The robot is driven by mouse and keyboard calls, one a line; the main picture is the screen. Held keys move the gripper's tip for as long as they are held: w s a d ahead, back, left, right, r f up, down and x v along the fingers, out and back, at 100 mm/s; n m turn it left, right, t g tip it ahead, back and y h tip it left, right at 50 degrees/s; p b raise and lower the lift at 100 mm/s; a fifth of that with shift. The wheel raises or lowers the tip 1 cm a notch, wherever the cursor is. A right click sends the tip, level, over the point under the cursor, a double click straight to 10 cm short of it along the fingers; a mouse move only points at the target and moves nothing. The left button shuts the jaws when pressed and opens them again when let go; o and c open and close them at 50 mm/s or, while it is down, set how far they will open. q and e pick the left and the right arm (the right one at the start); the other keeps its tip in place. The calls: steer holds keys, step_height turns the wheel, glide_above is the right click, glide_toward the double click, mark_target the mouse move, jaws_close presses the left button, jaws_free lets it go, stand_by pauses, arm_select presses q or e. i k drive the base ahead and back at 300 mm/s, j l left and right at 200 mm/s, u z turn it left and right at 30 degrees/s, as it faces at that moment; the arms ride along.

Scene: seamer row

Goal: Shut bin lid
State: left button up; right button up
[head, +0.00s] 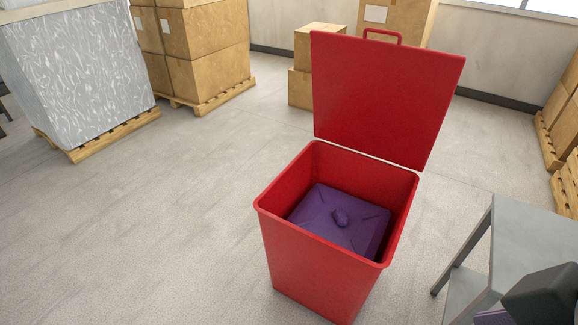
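A red square bin (315,262) stands on the floor right of centre in the head view. Its red lid (380,100) is open, standing up at the bin's far side and leaning slightly back. A red handle (383,33) sits on the lid's upper edge. Inside the bin is a purple, tied-up bag (318,212) below the rim. Neither gripper's fingers can be made out in the view, and nothing touches the bin or lid.
A grey table (535,235) stands right of the bin. Dark blocky parts (542,293) fill the bottom right corner; I cannot tell what they are. Stacked cartons (208,40) and a wrapped pallet load (75,70) stand behind. The floor left of the bin is clear.

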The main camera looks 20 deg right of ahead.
mark_target(388, 101)
steer(key=i+l+z, duration=0.1)
steer(key=i+l, duration=0.3)
steer(key=i+l+z, duration=0.1)
steer(key=i+l, duration=0.2)
steer(key=i, duration=0.2)
steer(key=i+l+z, duration=0.1)
steer(key=i+l, duration=0.2)
steer(key=i, duration=0.15)
steer(key=i+l+z, duration=0.1)
steer(key=i+l, duration=0.2)
steer(key=i, duration=0.2)
steer(key=i+l+z, duration=0.1)
steer(key=i, duration=0.35)
steer(key=l, duration=0.1)
